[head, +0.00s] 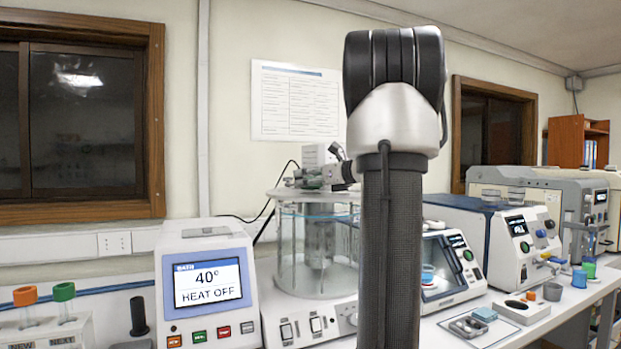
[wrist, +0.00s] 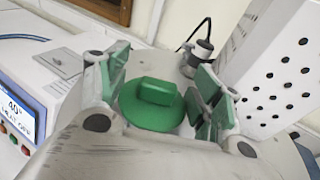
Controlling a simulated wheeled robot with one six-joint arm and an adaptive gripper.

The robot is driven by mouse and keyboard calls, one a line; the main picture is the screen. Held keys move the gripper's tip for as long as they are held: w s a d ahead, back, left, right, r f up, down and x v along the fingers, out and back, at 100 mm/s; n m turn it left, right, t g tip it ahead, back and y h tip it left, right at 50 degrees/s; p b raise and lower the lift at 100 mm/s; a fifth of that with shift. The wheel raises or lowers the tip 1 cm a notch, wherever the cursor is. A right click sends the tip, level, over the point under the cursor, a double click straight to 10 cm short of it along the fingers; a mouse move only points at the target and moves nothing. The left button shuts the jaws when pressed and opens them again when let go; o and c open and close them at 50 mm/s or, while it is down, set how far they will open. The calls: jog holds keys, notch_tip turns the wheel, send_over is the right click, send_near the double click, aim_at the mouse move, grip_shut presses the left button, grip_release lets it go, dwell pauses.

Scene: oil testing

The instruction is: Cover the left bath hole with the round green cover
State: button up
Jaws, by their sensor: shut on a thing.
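The round green cover (wrist: 152,112), with a raised block handle on top, is between the fingers of my gripper (wrist: 160,78) in the wrist view. The gripper's green-padded fingers are on either side of it, and it is shut on the cover. In the head view my gripper (head: 335,174) is at the top of the glass bath (head: 299,250), partly hidden behind my arm. The left bath hole cannot be made out in either view, and I cannot tell whether the cover touches the bath lid.
The bath controller (head: 207,290) reads 40° and HEAT OFF, left of the bath. A white perforated housing (wrist: 285,75) stands close on the right in the wrist view. Orange- and green-capped tubes (head: 64,297) stand at far left. Several instruments line the right bench.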

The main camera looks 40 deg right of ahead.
jog(key=shift+f, duration=0.55)
jog(key=shift+r, duration=0.2)
jog(key=shift+r, duration=0.6)
jog(key=shift+f, duration=0.8)
dwell(0.6)
jog(key=o, duration=0.7)
